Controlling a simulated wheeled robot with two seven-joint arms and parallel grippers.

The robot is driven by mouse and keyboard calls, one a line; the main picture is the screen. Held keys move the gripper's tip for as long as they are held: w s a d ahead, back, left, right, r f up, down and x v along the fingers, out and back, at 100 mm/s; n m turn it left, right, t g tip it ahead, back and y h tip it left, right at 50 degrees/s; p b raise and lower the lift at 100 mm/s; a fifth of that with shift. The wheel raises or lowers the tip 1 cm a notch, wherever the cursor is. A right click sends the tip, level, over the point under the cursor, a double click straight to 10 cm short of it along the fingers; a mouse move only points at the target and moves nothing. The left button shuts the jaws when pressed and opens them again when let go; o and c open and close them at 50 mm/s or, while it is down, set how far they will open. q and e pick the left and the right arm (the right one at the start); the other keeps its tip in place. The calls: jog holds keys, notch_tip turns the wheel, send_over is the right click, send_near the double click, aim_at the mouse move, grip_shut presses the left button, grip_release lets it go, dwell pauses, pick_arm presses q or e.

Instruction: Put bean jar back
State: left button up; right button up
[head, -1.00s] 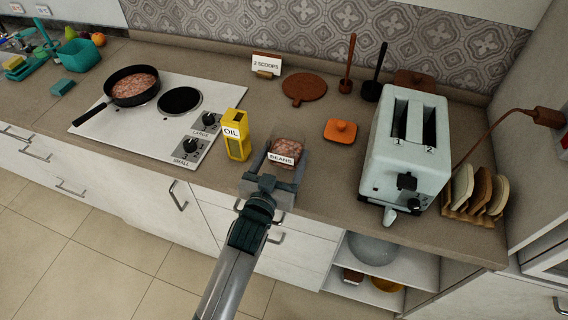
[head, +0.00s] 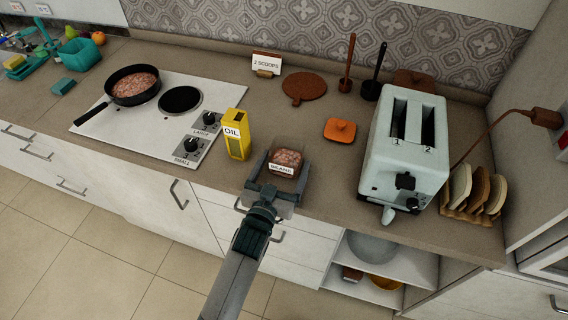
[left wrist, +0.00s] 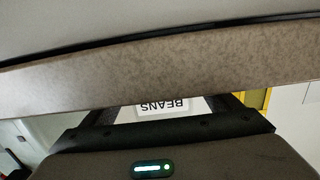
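The bean jar (head: 287,158) is a clear open container of reddish-brown beans with a white BEANS label. It stands upright at the counter's front edge, right of the yellow oil bottle (head: 237,136). My left gripper (head: 281,171) reaches in from the front, with one finger on each side of the jar. The fingers look spread, with a small gap beside the jar. In the left wrist view the BEANS label (left wrist: 168,105) shows between the dark fingers; the rest of the jar is mostly hidden. My right gripper is not in view.
A toaster (head: 405,150) stands to the right, with an orange lidded dish (head: 340,130) nearer the jar. A hob (head: 160,117) with a filled frying pan (head: 133,86) lies left. A "2 SCOOPS" sign (head: 266,64) stands behind. Counter behind the jar is clear.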

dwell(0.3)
pick_arm(q)
jog(key=shift+r, duration=0.2)
jog(key=shift+s+a+f, duration=0.15)
jog(key=shift+s+a, duration=0.05)
jog(key=shift+s, duration=0.45)
jog(key=b+v, duration=0.3)
jog(key=v, duration=0.7)
jog(key=shift+s, duration=0.35)
jog(key=shift+a, duration=0.1)
